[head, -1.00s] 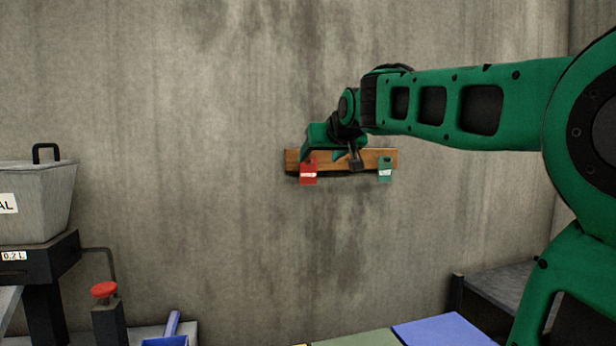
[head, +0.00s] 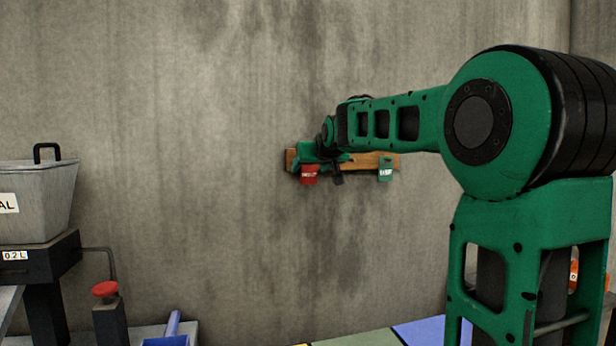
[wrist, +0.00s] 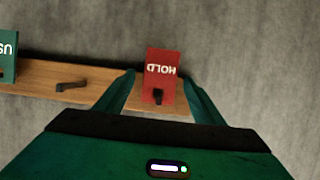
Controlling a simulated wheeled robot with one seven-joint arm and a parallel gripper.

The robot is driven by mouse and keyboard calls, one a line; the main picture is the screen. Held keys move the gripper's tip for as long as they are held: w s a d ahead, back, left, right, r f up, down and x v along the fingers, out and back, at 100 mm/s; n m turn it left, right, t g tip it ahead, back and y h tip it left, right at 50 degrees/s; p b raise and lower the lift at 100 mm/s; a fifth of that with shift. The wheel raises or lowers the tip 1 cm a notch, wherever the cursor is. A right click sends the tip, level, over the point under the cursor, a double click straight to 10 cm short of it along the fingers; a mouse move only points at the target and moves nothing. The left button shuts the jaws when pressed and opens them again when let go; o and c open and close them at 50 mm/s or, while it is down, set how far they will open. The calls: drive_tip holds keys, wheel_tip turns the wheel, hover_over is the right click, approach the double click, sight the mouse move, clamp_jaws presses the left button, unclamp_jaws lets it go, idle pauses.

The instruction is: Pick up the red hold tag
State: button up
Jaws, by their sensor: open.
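The red hold tag (head: 309,175) hangs at the left end of a wooden rail (head: 367,161) on the wall. In the wrist view the red hold tag (wrist: 161,66) shows its "HOLD" lettering upside down, with a dark peg at its slot. My gripper (wrist: 160,82) is open, with one green finger on each side of the tag and gaps visible between. In the head view my gripper (head: 318,166) is at the rail's left end and partly hides the rail. Whether the fingers touch the tag's edges cannot be told for sure.
A green tag (head: 385,172) hangs at the rail's right end; its edge shows in the wrist view (wrist: 7,55). A bare dark hook (wrist: 71,86) sits between the tags. A grey bin (head: 38,200) and a red button (head: 105,289) stand at left.

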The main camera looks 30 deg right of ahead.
drive_tip(key=c, duration=1.1)
drive_tip(key=shift+r, duration=0.15)
drive_tip(key=shift+r, duration=0.2)
drive_tip(key=s+a, duration=0.2)
drive_tip(key=s, duration=0.6)
drive_tip(key=s+a, duration=0.3)
drive_tip(key=s, duration=0.6)
drive_tip(key=shift+s, duration=0.15)
